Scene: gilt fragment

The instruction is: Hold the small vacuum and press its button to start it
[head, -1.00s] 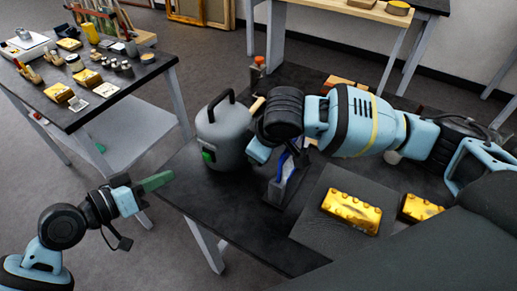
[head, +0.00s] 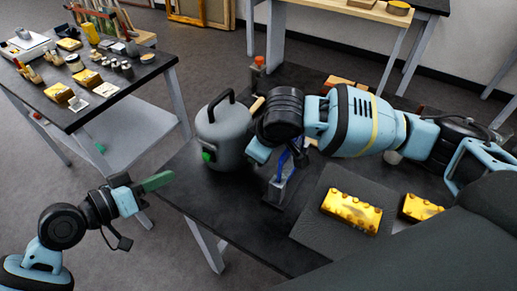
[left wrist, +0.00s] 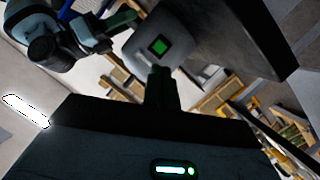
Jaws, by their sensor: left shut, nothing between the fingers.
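The small vacuum (head: 224,136) is a grey rounded canister with a black top handle. It stands upright on the dark table, near its left edge. Its green button (head: 207,156) faces my left side and shows as a green square in the left wrist view (left wrist: 159,45). My left gripper (head: 157,181) has green fingers, shut and empty, left of the vacuum and apart from it. In the left wrist view its fingertips (left wrist: 161,72) appear just below the button. My right gripper (left wrist: 122,22) is beside the vacuum; its fingertips are partly hidden, so I cannot tell its grip.
The dark table (head: 245,218) also holds a grey holder with blue items (head: 283,180), a dark board and gold ornamented fragments (head: 351,212). A side table (head: 128,92) at the left carries small jars and gold pieces. Open floor lies between the tables.

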